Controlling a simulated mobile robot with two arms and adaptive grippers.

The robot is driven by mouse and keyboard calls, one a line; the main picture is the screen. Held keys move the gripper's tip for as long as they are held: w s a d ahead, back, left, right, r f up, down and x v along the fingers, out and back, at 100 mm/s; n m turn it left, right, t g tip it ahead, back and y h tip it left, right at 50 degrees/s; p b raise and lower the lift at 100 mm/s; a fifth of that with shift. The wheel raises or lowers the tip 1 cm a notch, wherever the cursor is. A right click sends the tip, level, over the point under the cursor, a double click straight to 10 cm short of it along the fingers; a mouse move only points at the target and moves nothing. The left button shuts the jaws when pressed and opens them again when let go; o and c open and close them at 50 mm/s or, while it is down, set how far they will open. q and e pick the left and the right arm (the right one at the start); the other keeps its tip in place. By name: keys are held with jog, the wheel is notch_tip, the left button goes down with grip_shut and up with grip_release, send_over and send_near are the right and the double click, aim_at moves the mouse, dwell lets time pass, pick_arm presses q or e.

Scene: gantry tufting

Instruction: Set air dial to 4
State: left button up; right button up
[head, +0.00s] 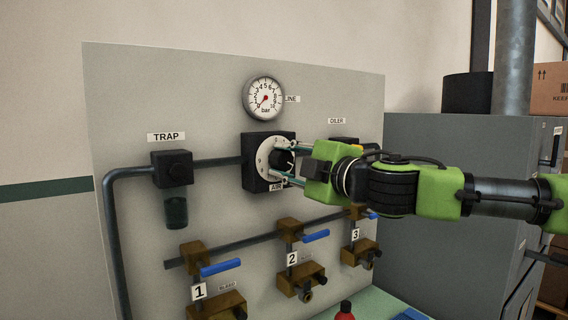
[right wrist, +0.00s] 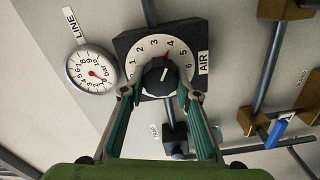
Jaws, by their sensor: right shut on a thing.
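The air dial shows in the head view as a white numbered face (head: 263,157) on a black square box above the AIR label. In the right wrist view the dial face (right wrist: 153,50) carries printed numbers, and its black knob (right wrist: 160,78) has a short white line. The line points up and slightly right, toward the side of the 4; its exact setting is hard to read. A small red mark lies just below the 4. My right gripper (head: 286,165) is shut on the knob, one finger on each side; it also shows in the right wrist view (right wrist: 161,92). My left gripper is out of view.
A round LINE gauge (head: 265,97) hangs above the dial, its red needle pointing low left. A TRAP unit (head: 173,170) sits left on the pipe. Valves with blue handles (head: 221,268) line the panel below. A grey cabinet (head: 430,240) stands right.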

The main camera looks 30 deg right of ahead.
jog(key=o, duration=1.1)
jog(key=shift+s+d, duration=0.3)
jog(key=shift+s, duration=1.65)
jog(key=shift+s+d, duration=0.25)
jog(key=shift+s, duration=1.75)
jog(key=shift+s+d, duration=0.3)
jog(key=shift+s, duration=1.65)
